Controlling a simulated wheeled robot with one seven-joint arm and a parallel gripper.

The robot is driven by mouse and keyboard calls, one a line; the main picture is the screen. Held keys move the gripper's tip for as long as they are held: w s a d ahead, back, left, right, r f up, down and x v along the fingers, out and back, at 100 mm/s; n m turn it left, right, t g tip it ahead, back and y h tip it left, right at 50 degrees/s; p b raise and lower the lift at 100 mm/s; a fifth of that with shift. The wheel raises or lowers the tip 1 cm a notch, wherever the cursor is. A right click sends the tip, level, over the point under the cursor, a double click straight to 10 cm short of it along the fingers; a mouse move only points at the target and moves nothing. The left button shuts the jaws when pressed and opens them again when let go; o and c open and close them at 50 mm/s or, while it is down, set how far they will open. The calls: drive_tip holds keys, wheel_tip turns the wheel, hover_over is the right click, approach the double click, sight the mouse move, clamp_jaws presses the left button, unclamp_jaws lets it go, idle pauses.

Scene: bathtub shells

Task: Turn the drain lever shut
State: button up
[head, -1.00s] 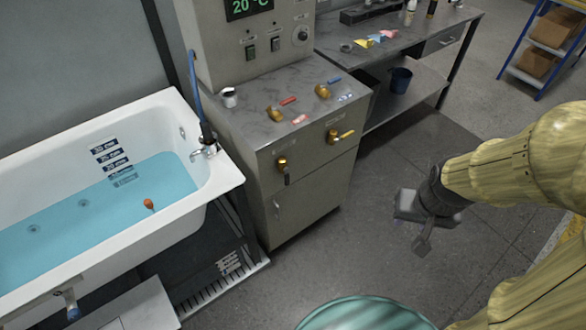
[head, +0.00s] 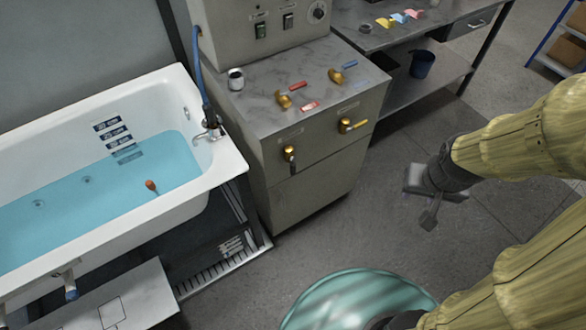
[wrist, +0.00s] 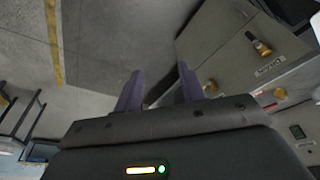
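The grey cabinet front (head: 314,165) carries two brass valves: one with a black lever (head: 292,167) pointing down, and one with a yellow lever (head: 357,125) pointing right and slightly up.
A red lever (head: 297,85) and a blue lever (head: 356,64) sit on the cabinet top. A water-filled bathtub (head: 215,170) stands left of the cabinet. A workbench (head: 425,32) with a dark bucket (head: 422,64) stands behind. The floor before the cabinet is clear.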

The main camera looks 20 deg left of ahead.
drive_tip(key=w+a+f+n+t+y+b, duration=0.25)
drive_tip(key=w+a+f+b, duration=0.2)
drive_tip(key=f, duration=0.45)
drive_tip(key=w+a+f+n+t+y+b, duration=0.1)
drive_tip(key=w+a+f+n+t+b, duration=0.2)
drive_tip(key=w+f+b, duration=0.5)
drive_tip(key=s+a+f+n+t+y+b, duration=0.3)
drive_tip(key=s+a+f+y+b, duration=0.1)
drive_tip(key=a+f+y+b, duration=0.6)
drive_tip(key=a+f, duration=0.3)
drive_tip(key=f, duration=0.2)
drive_tip(key=shift+s+n, duration=0.2)
drive_tip(key=shift+n, duration=0.15)
drive_tip(key=shift+a, duration=0.1)
drive_tip(key=shift+w+a+f+b, duration=0.1)
drive_tip(key=shift+w+a+b, duration=0.05)
drive_tip(key=shift+b, duration=0.3)
